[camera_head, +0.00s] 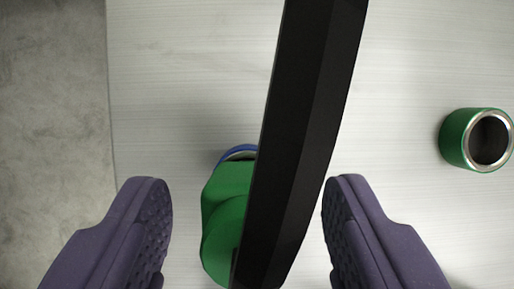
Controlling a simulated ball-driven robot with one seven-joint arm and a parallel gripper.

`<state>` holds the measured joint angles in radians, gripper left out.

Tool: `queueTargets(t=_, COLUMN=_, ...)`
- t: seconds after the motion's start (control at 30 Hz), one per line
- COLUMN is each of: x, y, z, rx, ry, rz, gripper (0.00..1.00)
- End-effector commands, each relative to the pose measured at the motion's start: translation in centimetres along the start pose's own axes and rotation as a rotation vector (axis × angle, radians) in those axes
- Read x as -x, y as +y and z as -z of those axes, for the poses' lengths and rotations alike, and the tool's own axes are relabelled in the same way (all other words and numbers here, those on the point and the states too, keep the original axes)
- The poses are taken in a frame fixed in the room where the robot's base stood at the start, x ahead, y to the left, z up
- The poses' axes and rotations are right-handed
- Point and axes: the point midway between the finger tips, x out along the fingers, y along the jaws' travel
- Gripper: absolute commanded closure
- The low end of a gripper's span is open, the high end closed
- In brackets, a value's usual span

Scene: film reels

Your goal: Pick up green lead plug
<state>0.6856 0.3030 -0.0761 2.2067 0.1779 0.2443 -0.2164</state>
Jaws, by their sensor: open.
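A green object with a blue end (226,215), which looks like the green lead plug, lies on the pale table between the fingers of my gripper (247,215). A long black bar crosses in front of it and hides its right side. My gripper is open, with a purple finger on each side and a gap between each finger and the green object. I cannot tell how far above the table the fingers are.
A green cylinder with a metal rim and a dark hollow (476,139) lies at the right. The pale table (190,70) has its left edge near the picture's left, with grey floor (50,130) beyond. The table's upper left is clear.

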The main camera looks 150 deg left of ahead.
Motion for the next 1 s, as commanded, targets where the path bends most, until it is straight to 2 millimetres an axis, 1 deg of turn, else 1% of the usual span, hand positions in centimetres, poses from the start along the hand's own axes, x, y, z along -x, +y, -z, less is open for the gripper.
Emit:
queueTargets(t=0.03, x=-1.2, y=0.0, z=-0.2, rx=0.000, ry=-0.002, rz=0.000, gripper=0.40)
queueTargets(t=0.1, x=-1.8, y=0.0, z=-0.1, rx=0.001, ry=-0.002, rz=0.000, gripper=0.40)
queueTargets(t=0.3, x=-1.7, y=0.0, z=0.0, rx=0.001, ry=0.000, rz=0.000, gripper=0.40)
queueTargets(t=0.33, x=-1.7, y=0.0, z=0.0, rx=0.001, ry=0.000, rz=0.000, gripper=0.45)
queueTargets(t=0.37, x=-1.7, y=-0.1, z=0.0, rx=0.001, ry=0.000, rz=0.000, gripper=0.52)
queueTargets(t=0.4, x=-1.7, y=-0.1, z=0.1, rx=0.001, ry=0.000, rz=0.001, gripper=0.61)
queueTargets(t=0.47, x=-1.7, y=-0.1, z=0.1, rx=0.001, ry=0.000, rz=0.000, gripper=0.75)
queueTargets(t=0.5, x=-1.7, y=-0.1, z=0.1, rx=0.001, ry=0.000, rz=0.001, gripper=0.84)
queueTargets(t=0.57, x=-1.7, y=-0.1, z=0.1, rx=0.002, ry=0.000, rz=0.001, gripper=0.96)
queueTargets(t=0.83, x=-1.5, y=-0.1, z=0.1, rx=0.002, ry=0.001, rz=0.001, gripper=0.97)
queueTargets(t=1.0, x=-0.3, y=-0.1, z=0.7, rx=0.002, ry=0.003, rz=0.000, gripper=0.97)
